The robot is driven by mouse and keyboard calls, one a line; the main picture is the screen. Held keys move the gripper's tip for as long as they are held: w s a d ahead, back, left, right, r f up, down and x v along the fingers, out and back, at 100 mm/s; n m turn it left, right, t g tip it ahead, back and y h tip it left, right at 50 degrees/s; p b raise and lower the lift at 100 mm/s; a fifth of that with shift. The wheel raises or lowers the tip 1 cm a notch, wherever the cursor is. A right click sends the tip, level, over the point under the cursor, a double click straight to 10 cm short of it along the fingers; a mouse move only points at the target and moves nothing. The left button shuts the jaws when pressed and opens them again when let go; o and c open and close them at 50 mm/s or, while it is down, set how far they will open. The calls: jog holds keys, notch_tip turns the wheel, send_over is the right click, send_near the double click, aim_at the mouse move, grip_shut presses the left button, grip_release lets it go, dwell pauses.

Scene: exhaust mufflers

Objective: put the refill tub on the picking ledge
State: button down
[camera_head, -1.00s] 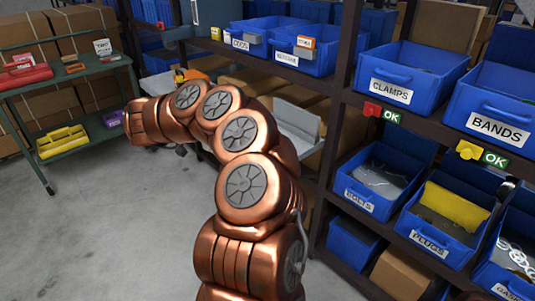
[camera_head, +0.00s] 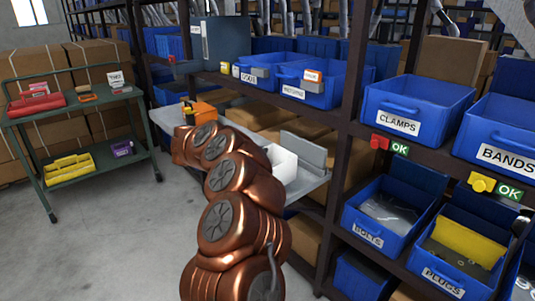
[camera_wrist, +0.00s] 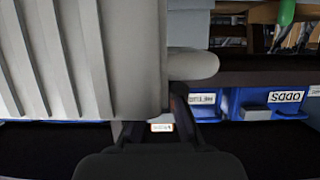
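The refill tub is a pale, ribbed box that fills the upper left of the wrist view (camera_wrist: 85,55). A white box (camera_head: 283,163) in the head view, partly behind my arm, seems to be the same tub. It shows over the grey picking ledge (camera_head: 310,182); I cannot tell whether it touches it. My gripper (camera_wrist: 158,125) shows dark in the wrist view, its fingers at the tub's rim and seemingly shut on it. The fingertips are partly hidden by the tub. In the head view my arm hides the gripper.
Blue bins, such as the clamps bin (camera_head: 415,105), line the shelves above and below the ledge. An orange item (camera_head: 200,113) stands at the ledge's left end. A green cart (camera_head: 85,110) stands at the left. Grey floor between is clear.

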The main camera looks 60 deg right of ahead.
jog(key=shift+w+d+f, duration=0.15)
jog(key=shift+d+f, duration=0.5)
jog(key=shift+d, duration=0.3)
jog(key=shift+w+d+f, duration=0.15)
jog(key=shift+d+f, duration=0.5)
jog(key=shift+d, duration=0.35)
jog(key=shift+w+d+f, duration=0.15)
jog(key=shift+d+f, duration=0.5)
jog(key=shift+d, duration=0.3)
jog(key=shift+f, duration=0.1)
jog(key=c, duration=1.3)
grip_release()
jog(key=v, duration=1.2)
jog(key=shift+w, duration=0.1)
